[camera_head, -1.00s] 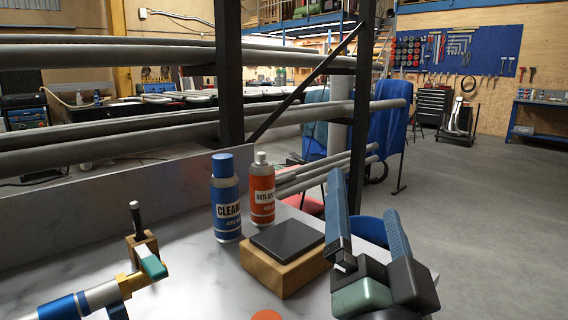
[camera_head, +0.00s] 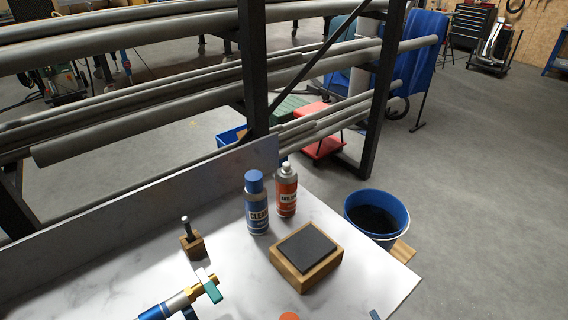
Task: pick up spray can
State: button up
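A blue-capped spray can (camera_head: 257,203) with a "CLEAN" label stands upright on the white marbled table (camera_head: 340,277). An orange-red can (camera_head: 286,190) with a white top stands upright just right of and behind it; its label is too small to read fully. My gripper is almost wholly out of frame; only a small blue piece, perhaps a fingertip, shows at the bottom edge, right of centre. Whether it is open or shut cannot be seen. Neither can is touched by anything of mine in view.
A wooden block with a dark top (camera_head: 306,259) sits in front of the cans. A small wooden holder (camera_head: 192,242) and a blue-and-gold tool (camera_head: 180,301) are at left. A raised panel (camera_head: 130,215) backs the table. A blue bucket (camera_head: 377,214) stands beyond its right edge.

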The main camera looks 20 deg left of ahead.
aim_at(286, 182)
jog(key=i+j, duration=0.45)
jog(key=i, duration=0.15)
jog(key=i+j, duration=0.45)
jog(key=i, duration=0.15)
